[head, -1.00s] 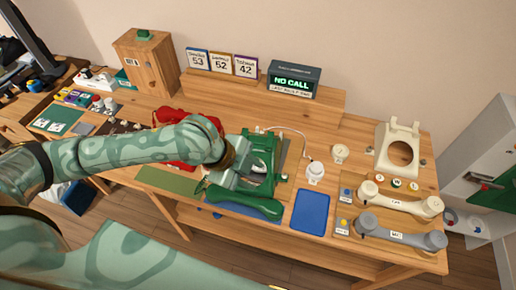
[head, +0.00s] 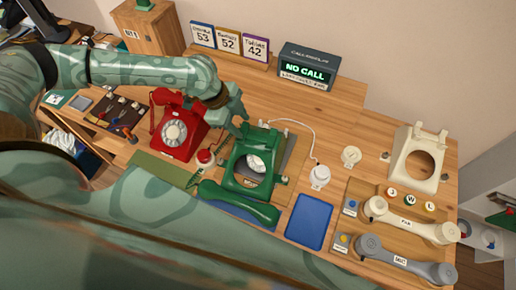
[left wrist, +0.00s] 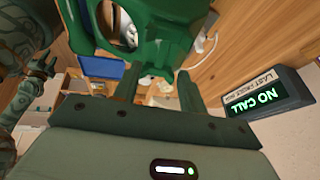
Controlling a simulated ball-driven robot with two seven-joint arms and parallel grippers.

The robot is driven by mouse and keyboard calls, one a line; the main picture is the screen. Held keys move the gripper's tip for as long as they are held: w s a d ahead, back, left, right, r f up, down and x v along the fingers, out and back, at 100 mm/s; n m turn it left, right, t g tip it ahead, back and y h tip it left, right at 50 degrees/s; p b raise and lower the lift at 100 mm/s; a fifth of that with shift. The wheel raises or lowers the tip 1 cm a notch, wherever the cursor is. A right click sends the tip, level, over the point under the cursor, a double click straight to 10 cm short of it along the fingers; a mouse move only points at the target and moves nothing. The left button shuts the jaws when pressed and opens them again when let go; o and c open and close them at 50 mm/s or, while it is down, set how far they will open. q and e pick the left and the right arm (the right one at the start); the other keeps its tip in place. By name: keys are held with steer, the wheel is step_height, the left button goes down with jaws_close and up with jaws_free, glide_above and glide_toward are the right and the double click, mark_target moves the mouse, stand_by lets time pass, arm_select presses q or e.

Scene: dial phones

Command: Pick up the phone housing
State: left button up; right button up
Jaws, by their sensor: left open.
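A green phone housing (head: 250,165) with a round opening in its front stands on the table's middle. A green handset (head: 238,205) lies in front of it. A cream housing (head: 416,160) with a round hole stands at the right back. My left gripper (head: 240,118) is open and empty, just behind the green housing's upper edge. In the left wrist view its two fingers (left wrist: 158,85) are apart, close to the green housing (left wrist: 150,30); I cannot tell whether they touch. The left wrist view also shows a patterned green arm of mine at the left, its gripper unclear.
A red phone (head: 178,130) stands left of the green housing. A white cup-like part (head: 320,177) with a cable and a blue mat (head: 309,222) are to its right. Cream (head: 408,222) and grey (head: 400,262) handsets lie at the right. A "NO CALL" display (head: 308,68) stands behind.

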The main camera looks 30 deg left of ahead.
mark_target(257, 138)
arm_select(q)
steer(key=x, duration=0.2)
steer(key=shift+d+f, duration=0.15)
steer(key=shift+f, duration=0.15)
steer(key=x, duration=0.1)
steer(key=b+x, duration=0.1)
steer(key=x, duration=0.3)
steer(key=shift+w+d+r, duration=0.15)
steer(key=shift+w+r, duration=0.05)
steer(key=shift+w, duration=0.1)
arm_select(e)
steer(key=shift+w+f, duration=0.75)
steer(key=shift+f, duration=0.05)
arm_select(q)
steer(key=shift+r, duration=0.1)
jaws_close()
